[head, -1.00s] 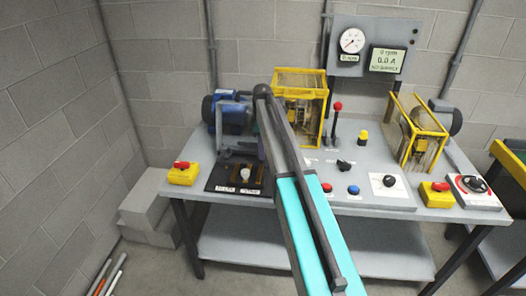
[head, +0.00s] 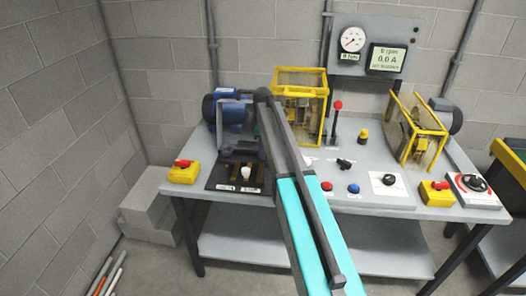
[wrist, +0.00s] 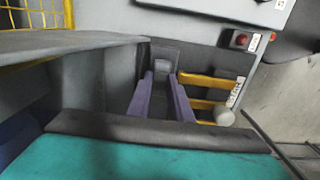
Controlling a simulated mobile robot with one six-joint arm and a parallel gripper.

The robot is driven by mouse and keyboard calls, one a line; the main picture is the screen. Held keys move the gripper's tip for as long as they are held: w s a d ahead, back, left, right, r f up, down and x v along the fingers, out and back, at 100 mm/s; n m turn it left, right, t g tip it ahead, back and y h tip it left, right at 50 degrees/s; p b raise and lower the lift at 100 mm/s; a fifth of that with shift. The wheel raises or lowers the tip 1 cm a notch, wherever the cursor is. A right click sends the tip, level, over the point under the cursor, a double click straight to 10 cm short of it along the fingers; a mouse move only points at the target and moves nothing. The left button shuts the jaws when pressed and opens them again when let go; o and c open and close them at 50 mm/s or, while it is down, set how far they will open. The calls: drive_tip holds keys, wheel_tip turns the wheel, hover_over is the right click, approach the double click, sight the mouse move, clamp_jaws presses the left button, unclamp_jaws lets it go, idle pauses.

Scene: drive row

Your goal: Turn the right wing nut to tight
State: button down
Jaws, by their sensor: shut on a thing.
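In the wrist view the two purple-grey fingers of my gripper (wrist: 162,80) point away from the camera, with a small grey part (wrist: 165,63) at their tips. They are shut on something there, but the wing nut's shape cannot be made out. In the head view my arm reaches across the bench to the blue motor (head: 232,112) at the left, and hides much of the area in front of it. A dark base plate (head: 222,184) with yellow bars, white labels and a white knob (head: 246,172) lies in front of the motor. The knob also shows in the wrist view (wrist: 224,117).
A yellow guard cage (head: 301,78) stands right of the motor. A red-knobbed lever (head: 337,106), buttons, a dial plate (head: 392,189) and another yellow guard (head: 425,125) are farther right. Yellow boxes with red tops (head: 184,173) (head: 438,193) sit at the front edge.

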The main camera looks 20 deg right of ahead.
drive_tip(key=shift+m, duration=0.3)
drive_tip(key=m, duration=0.5)
drive_tip(key=shift+w+d, duration=0.1)
drive_tip(key=m, duration=0.6)
drive_tip(key=shift+d, duration=0.1)
drive_tip(key=m, duration=0.6)
drive_tip(key=shift+d, duration=0.1)
drive_tip(key=m, duration=0.6)
drive_tip(key=shift+d, duration=0.1)
drive_tip(key=shift+m, duration=0.3)
drive_tip(key=c, duration=1.6)
unclamp_jaws()
